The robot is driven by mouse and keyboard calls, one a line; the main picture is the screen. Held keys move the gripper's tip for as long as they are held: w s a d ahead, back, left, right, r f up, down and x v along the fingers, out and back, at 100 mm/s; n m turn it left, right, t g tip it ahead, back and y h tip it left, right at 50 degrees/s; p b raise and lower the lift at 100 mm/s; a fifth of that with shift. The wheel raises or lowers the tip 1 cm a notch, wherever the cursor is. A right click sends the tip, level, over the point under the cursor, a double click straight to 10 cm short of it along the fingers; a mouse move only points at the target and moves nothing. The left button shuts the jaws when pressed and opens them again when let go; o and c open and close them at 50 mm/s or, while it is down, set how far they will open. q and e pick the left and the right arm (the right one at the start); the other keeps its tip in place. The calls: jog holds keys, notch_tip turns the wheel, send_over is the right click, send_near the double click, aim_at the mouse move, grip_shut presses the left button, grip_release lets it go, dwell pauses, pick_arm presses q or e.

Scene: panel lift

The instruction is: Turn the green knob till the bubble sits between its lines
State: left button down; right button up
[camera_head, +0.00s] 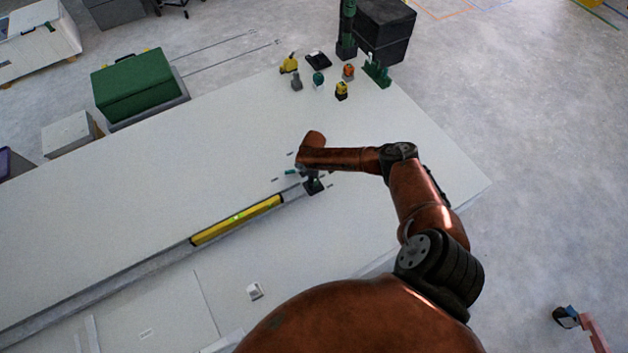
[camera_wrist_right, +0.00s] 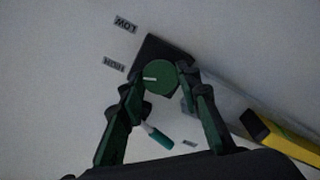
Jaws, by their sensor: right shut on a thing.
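The green knob (camera_wrist_right: 160,77) sits on a dark square base in the right wrist view. A pale pointer line on it points left, roughly toward the "HIGH" label (camera_wrist_right: 114,64). My right gripper (camera_wrist_right: 161,83) is shut on the knob, with one finger on each side. In the head view this gripper (camera_head: 311,181) is at the right end of a grey rail, and the knob is mostly hidden. The yellow level (camera_head: 210,232) lies along the rail, with a bright green vial (camera_head: 237,217). The bubble and its lines are too small to make out. My left gripper is not in view.
A "LOW" label (camera_wrist_right: 125,24) lies beyond "HIGH". A small teal-handled item (camera_wrist_right: 158,135) lies near the knob. Several small items, including a yellow one (camera_head: 341,91), stand at the table's far end. The white table (camera_head: 200,160) is clear behind the rail.

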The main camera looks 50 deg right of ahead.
jog(key=o, duration=1.2)
jog(key=shift+c, duration=0.2)
notch_tip(320, 180, up, 12)
dwell(0.4)
